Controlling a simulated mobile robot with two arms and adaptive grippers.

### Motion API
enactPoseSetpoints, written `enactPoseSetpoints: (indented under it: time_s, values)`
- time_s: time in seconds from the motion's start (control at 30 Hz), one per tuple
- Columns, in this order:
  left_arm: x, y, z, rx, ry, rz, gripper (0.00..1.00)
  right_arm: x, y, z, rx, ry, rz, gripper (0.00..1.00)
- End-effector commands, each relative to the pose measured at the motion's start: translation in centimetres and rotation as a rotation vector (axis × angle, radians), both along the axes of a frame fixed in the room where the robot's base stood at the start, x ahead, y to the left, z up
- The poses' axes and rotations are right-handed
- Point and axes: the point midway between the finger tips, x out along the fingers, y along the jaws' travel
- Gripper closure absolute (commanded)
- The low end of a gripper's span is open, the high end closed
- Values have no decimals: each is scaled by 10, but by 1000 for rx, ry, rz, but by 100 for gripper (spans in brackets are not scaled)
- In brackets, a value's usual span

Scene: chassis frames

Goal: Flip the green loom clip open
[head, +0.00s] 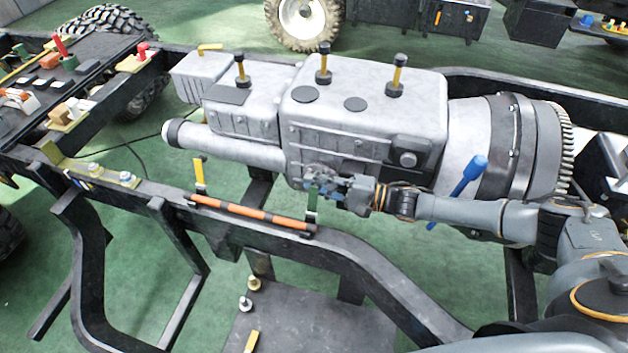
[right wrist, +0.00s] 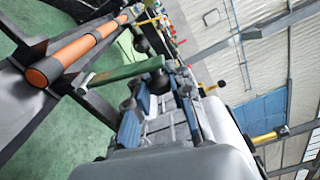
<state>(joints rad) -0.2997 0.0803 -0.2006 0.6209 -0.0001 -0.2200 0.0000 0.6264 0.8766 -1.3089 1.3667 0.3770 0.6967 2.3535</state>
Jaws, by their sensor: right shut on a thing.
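The green loom clip (head: 311,203) stands up from the frame rail near the right end of the orange loom (head: 250,212). In the right wrist view the green clip (right wrist: 118,76) is a narrow bar beside the orange loom (right wrist: 75,55), with its far end between my fingers. My right gripper (head: 316,184) is shut on the upper end of the green clip and hides part of it. The right gripper's blue-grey fingers also show in the right wrist view (right wrist: 158,84). My left gripper is not in view.
A large grey gearbox (head: 365,120) lies just behind my right gripper. A yellow clip (head: 198,176) stands upright at the loom's left end. The black frame rail (head: 380,262) runs in front.

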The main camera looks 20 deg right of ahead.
Motion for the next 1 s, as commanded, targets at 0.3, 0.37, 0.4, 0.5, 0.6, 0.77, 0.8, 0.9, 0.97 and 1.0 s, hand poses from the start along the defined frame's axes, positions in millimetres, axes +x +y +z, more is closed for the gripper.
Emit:
enactPoseSetpoints:
  time_s: [0.3,0.37,0.4,0.5,0.6,0.77,0.8,0.9,0.97,1.0]
  values:
    - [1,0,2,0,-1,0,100,-2,-3,-6,18,43,-4,100]
    - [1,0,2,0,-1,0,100,-2,-3,-6,18,46,-5,100]
    - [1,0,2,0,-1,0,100,-2,-3,-6,18,46,-5,100]
    - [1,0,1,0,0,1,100,-2,-4,-6,18,46,-6,100]
    - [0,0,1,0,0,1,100,-2,-4,-7,17,45,-6,100]
    - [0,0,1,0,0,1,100,-2,-3,-6,18,43,-5,57]
    - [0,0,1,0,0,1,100,-2,-3,-5,19,43,-4,57]
    - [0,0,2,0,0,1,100,-1,-2,-4,21,42,-4,57]
    - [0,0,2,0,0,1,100,-1,-1,-4,21,40,-3,57]
    - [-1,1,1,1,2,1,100,-1,-1,-4,21,40,-2,57]
